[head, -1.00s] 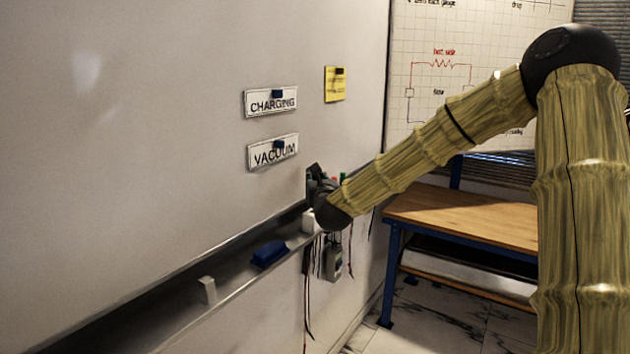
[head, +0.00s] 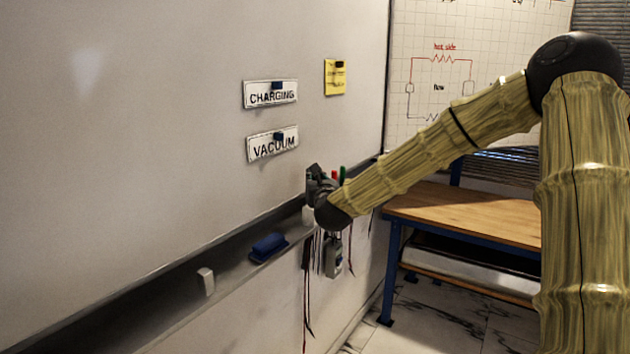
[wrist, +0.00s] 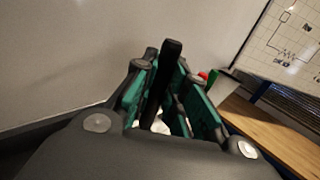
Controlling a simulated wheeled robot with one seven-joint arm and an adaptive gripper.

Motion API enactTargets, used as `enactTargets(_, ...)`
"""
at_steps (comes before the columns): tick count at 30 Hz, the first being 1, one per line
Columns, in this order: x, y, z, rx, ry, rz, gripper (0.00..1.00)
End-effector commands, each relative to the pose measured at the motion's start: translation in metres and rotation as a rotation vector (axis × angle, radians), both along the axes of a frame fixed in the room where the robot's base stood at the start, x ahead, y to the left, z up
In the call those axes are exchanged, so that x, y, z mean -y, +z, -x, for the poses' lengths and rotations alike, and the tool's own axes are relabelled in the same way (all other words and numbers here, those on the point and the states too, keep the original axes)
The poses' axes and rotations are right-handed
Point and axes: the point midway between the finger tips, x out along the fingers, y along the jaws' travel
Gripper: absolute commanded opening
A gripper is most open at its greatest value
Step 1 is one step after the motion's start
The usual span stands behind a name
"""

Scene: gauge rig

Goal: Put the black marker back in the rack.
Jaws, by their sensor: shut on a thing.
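The black marker (wrist: 162,85) stands roughly upright between the green-lined fingers of my gripper (wrist: 168,98) in the wrist view, and the fingers are shut on it. In the head view my gripper (head: 318,180) is close to the whiteboard, just above its tray, at the far end of my arm. The marker cannot be made out clearly there. A red marker (head: 334,172) and a green marker (head: 342,175) stand just right of my gripper. The rack itself is mostly hidden behind my gripper, with a white part (head: 308,215) showing below it.
A blue eraser (head: 268,247) and a small white block (head: 206,281) lie on the tray (head: 230,262). Dark and red cables (head: 308,290) and a grey device (head: 333,257) hang below the gripper. A wooden-topped bench (head: 460,215) stands at the right.

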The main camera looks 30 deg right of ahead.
Motion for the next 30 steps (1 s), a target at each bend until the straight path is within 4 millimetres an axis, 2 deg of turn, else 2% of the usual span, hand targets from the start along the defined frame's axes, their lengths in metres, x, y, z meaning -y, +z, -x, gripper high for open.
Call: enactTargets(30,0.000,-0.024,0.000,0.000,0.000,0.000,0.01)
